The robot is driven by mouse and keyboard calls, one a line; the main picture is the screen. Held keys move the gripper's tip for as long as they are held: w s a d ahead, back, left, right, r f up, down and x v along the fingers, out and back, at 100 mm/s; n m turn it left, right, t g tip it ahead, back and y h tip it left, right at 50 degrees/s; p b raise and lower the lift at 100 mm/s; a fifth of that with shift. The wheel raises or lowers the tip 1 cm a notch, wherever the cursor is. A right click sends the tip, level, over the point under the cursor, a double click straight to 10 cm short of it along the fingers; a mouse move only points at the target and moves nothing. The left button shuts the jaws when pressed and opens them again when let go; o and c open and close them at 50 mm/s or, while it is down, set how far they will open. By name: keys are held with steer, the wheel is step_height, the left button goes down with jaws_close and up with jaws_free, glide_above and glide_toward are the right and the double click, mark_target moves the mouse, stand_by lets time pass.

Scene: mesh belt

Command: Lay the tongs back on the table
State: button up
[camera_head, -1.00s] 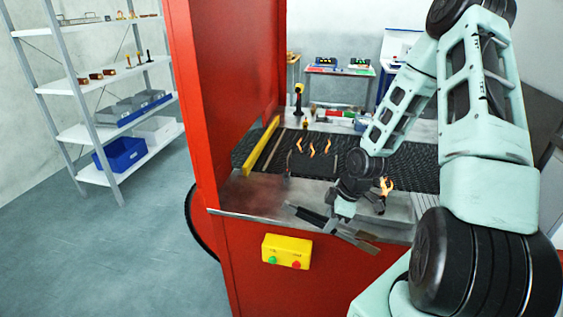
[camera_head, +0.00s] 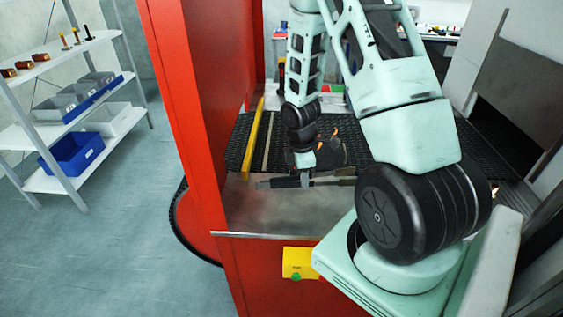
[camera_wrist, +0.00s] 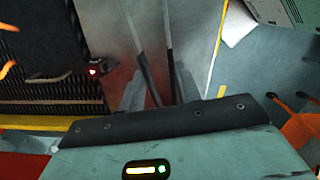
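The tongs are long, with two dark arms (camera_wrist: 150,72) side by side in the wrist view. They run forward from between the two grey fingers of my gripper (camera_wrist: 158,92). In the head view the tongs (camera_head: 335,181) lie roughly level across the picture at my gripper (camera_head: 305,178), over the near edge of the belt and the steel table (camera_head: 275,212). My gripper appears shut on them. I cannot tell whether the tongs touch the steel. Part of the steel table (camera_wrist: 118,30) shows beneath them in the wrist view.
The dark mesh belt (camera_head: 390,150) lies behind the steel, with orange curved pieces partly hidden by my arm. A yellow bar (camera_head: 253,140) stands at its left, beside a tall red panel (camera_head: 190,110). A yellow button box (camera_head: 298,262) is on the front. Shelves (camera_head: 70,180) stand far left.

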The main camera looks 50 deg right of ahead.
mark_target(300, 205)
steer(key=f+b, duration=0.2)
steer(key=f, duration=0.1)
steer(key=f+b, duration=0.6)
steer(key=shift+w+f, duration=0.3)
steer(key=shift+w, duration=0.05)
stand_by(0.3)
steer(key=o, duration=0.6)
steer(key=shift+r, duration=0.15)
step_height(300, 205, up, 17)
steer(key=a+b, duration=0.1)
steer(key=shift+w, duration=0.45)
steer(key=shift+a, duration=0.1)
